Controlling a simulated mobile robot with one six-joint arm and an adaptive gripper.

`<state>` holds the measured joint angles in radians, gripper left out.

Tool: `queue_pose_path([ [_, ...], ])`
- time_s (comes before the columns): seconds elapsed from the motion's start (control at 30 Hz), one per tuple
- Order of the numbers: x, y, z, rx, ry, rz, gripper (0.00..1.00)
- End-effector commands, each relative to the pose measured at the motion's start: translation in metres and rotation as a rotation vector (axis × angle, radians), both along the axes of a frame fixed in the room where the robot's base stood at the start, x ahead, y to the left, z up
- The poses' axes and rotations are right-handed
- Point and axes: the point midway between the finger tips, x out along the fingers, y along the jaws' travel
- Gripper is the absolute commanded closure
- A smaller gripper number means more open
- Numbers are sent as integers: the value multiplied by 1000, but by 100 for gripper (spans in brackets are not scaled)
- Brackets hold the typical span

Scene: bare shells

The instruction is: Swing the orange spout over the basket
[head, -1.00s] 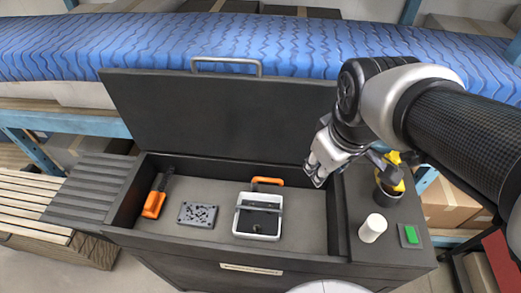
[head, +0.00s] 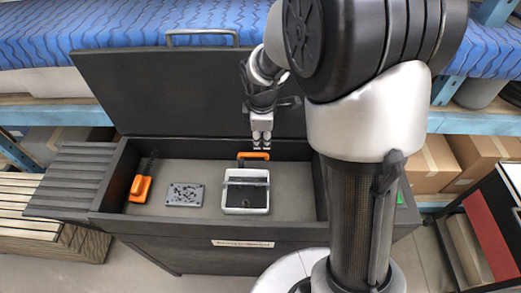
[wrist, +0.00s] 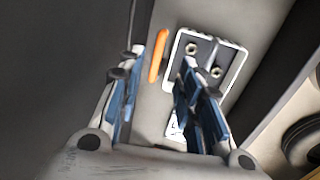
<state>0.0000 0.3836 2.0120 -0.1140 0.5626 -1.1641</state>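The orange spout (head: 253,155) sits at the back of a white-rimmed unit (head: 246,209) with a dark inside, which may be the basket, in the open chest. My gripper (head: 261,145) points down just above and behind the spout. In the wrist view, the orange spout (wrist: 158,55) shows as a bar between the two blue-padded fingers, with the unit (wrist: 238,72) to its right. My gripper (wrist: 164,60) is open, with a clear gap between the fingers. I cannot tell whether a finger touches the spout.
An orange-handled tool (head: 140,189) and a grey perforated block (head: 185,194) lie to the left in the chest. The chest lid (head: 165,95) stands open behind. My arm hides most of the right side shelf, where a bit of green (head: 400,199) shows.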

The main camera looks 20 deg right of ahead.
Motion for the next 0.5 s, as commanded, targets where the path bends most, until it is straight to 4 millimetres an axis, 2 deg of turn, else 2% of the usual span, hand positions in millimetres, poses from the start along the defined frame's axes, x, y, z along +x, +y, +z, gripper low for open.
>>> queue_pose_path([
  [0.03,1,-1,-15,0,3,-1,67],
  [0.3,12,-4,-71,0,2,-1,67],
  [0.5,18,-6,-98,0,0,-1,67],
])
